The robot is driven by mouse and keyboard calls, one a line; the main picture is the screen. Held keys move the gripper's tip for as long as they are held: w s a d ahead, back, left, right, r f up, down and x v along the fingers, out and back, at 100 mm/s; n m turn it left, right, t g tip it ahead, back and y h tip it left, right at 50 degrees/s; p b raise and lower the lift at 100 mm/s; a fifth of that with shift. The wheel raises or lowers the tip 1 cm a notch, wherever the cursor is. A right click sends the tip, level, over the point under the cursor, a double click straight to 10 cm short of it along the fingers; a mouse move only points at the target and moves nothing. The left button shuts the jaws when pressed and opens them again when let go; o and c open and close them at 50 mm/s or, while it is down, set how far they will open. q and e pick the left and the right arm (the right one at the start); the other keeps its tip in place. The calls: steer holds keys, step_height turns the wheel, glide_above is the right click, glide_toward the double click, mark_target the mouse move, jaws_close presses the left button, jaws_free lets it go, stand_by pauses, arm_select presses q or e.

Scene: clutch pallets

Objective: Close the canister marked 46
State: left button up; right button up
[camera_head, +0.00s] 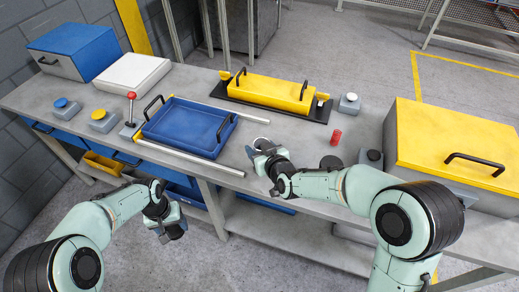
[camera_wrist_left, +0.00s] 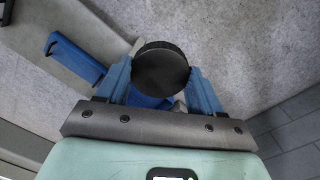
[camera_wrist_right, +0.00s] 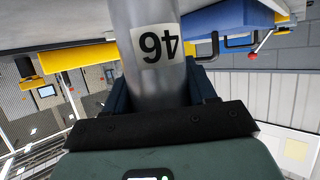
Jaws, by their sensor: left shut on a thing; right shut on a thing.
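A silvery cylinder with a white label marked 46, the canister (camera_wrist_right: 152,84), fills the top middle of the right wrist view. My right gripper (camera_wrist_right: 160,92) is shut on its body. In the head view this gripper (camera_head: 262,160) is above the table's front part, with a pale round rim, the canister's top (camera_head: 262,143), just behind it. My left gripper (camera_wrist_left: 162,85) is shut on a round black lid (camera_wrist_left: 160,72) with a ridged edge. In the head view this gripper (camera_head: 172,228) hangs over the floor in front of the table, apart from the canister.
A blue tray (camera_head: 188,126) with black handles stands left of the canister. A yellow block (camera_head: 270,91) on a dark base lies behind. A red cylinder (camera_head: 336,137), a dark disc (camera_head: 331,163) and a large yellow-lidded box (camera_head: 450,140) are to the right.

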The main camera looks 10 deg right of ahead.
steer(key=shift+f, duration=0.1)
steer(key=shift+f, duration=0.15)
steer(key=o, duration=1.5)
steer(key=shift+s+r, duration=0.15)
steer(key=shift+r, duration=0.15)
steer(key=v, duration=1.1)
steer(key=shift+s+p, duration=0.35)
steer(key=shift+d, duration=0.1)
